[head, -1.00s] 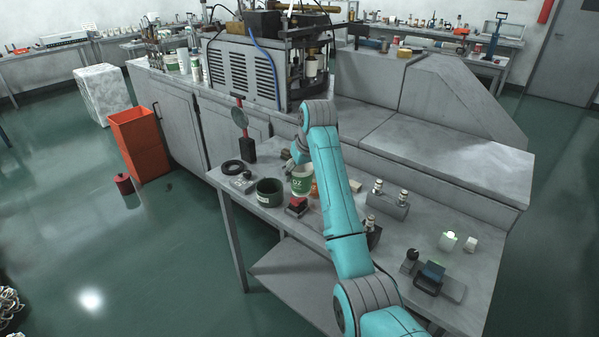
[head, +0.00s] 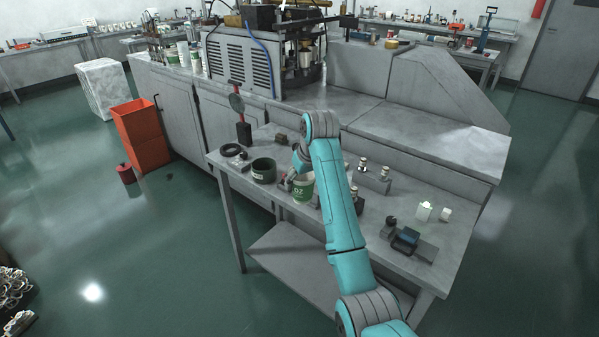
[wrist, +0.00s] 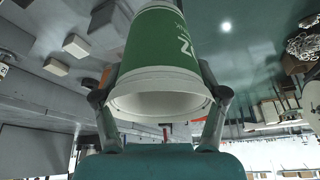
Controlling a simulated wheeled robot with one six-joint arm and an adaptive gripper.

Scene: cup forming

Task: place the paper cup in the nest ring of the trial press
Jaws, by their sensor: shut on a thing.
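The paper cup, white with a green band and white lettering, shows in the head view (head: 303,188) and fills the upper middle of the wrist view (wrist: 155,42). My gripper (wrist: 161,98) is shut on it, one finger on each side of the cup near its wide pale rim. In the head view the cup appears over the front part of the small grey table (head: 340,233). I cannot tell its height above the top. A machine with upright columns (head: 303,60) stands on the long bench behind. I cannot tell whether it is the trial press, and no nest ring is clearly visible.
A dark open tin (head: 263,172), a black ring (head: 230,150) and a gauge stand (head: 242,132) stand left of the cup. A block with two knobs (head: 372,178) and a dark blue device (head: 405,240) are to the right. An orange bin (head: 140,135) stands on the floor.

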